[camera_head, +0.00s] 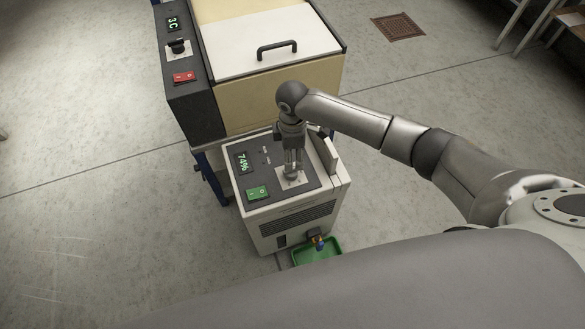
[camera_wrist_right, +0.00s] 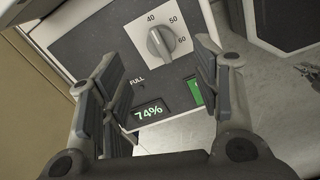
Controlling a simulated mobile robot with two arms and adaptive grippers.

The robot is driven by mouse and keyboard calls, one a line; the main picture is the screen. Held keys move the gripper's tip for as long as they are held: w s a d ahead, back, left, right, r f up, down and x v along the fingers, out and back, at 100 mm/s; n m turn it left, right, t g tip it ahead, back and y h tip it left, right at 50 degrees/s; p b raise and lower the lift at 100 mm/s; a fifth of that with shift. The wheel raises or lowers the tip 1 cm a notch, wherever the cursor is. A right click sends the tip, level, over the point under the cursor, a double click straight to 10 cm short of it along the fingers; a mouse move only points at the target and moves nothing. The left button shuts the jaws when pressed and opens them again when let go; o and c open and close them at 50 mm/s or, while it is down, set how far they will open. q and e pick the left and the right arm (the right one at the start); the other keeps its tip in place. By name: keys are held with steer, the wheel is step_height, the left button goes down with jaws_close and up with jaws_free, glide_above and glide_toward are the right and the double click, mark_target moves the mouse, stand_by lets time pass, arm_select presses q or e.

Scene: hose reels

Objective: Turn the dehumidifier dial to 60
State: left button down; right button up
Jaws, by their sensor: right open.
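The dehumidifier (camera_head: 290,224) is a pale box with a dark top panel. Its grey dial (camera_wrist_right: 160,43) sits on a white plate marked 40, 50 and 60. The knob's bar runs from upper left, near the 40 side, to lower right; its exact setting is hard to tell. The display (camera_wrist_right: 149,113) reads 74%. My right gripper (camera_head: 292,165) points down over the dial plate (camera_head: 290,181) and partly hides the dial. In the wrist view my right gripper (camera_wrist_right: 160,54) is open, its fingers on either side of the dial, with nothing held. My left gripper is not in view.
A lit green switch (camera_head: 257,193) lies on the panel near the dial. A larger cream machine (camera_head: 262,95) with a handled lid stands directly behind. A green tray (camera_head: 318,251) is on the floor in front. Concrete floor to the left is clear.

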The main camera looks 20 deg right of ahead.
step_height(320, 180, down, 9)
steer(key=shift+f+b, duration=0.15)
steer(key=shift+b, duration=0.3)
steer(key=shift+c, duration=0.2)
steer(key=c, duration=1)
